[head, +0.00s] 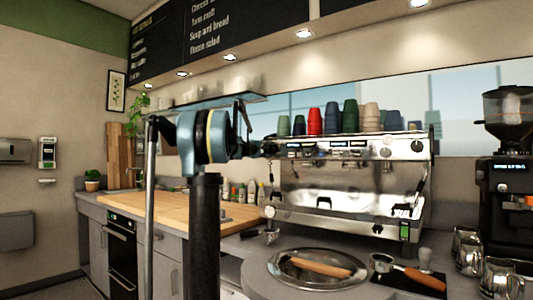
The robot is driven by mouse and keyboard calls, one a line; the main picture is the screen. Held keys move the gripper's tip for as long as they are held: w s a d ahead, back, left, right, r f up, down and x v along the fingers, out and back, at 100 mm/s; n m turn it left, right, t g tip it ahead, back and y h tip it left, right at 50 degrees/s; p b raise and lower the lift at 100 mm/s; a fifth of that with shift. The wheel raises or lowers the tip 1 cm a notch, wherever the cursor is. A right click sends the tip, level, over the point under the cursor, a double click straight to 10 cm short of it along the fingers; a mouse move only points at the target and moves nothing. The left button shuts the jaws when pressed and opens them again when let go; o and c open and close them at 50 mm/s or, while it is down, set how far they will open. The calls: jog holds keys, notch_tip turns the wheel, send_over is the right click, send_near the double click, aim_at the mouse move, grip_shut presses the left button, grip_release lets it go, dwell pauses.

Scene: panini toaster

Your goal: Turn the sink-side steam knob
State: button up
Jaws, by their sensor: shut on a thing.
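The steel espresso machine (350,185) stands on the counter right of centre. My arm rises in the middle of the head view, with its blue and black joint in front. My gripper (262,148) is small and dark at the upper left end of the machine's front panel. It is shut on the left steam knob, which the fingers mostly hide. The knob's angle cannot be made out. Another black knob (417,146) shows at the right end of the panel.
Stacked cups (350,115) stand on the machine. Below it are a round steel basin (290,275) with a wooden-handled tool and a portafilter (410,275). A grinder (508,170) and steel pitchers (468,250) stand at right. Bottles (240,192) stand behind the wooden worktop (165,202).

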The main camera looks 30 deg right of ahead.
jog(key=shift+w+a, duration=0.1)
jog(key=shift+w, duration=0.05)
dwell(0.3)
jog(key=o, duration=1.1)
jog(key=shift+f, duration=0.1)
jog(key=shift+c, duration=0.2)
jog(key=v, duration=1.2)
jog(key=shift+f, duration=0.15)
jog(key=s+a+f+g+y, duration=0.1)
jog(key=s+a+f+y, duration=0.4)
jog(key=s+a+f, duration=0.7)
jog(key=s+a+f+m+g+y, duration=0.1)
jog(key=s+a+f+y, duration=0.5)
jog(key=s+a+f, duration=0.7)
jog(key=s+a+f+m+g+y, duration=0.1)
jog(key=s+a+f+y, duration=0.5)
jog(key=f, duration=2.3)
jog(key=s+a+g, duration=0.1)
jog(key=s+a, duration=0.5)
jog(key=a, duration=0.4)
jog(key=shift+s+g, duration=0.3)
jog(key=shift+s, duration=0.1)
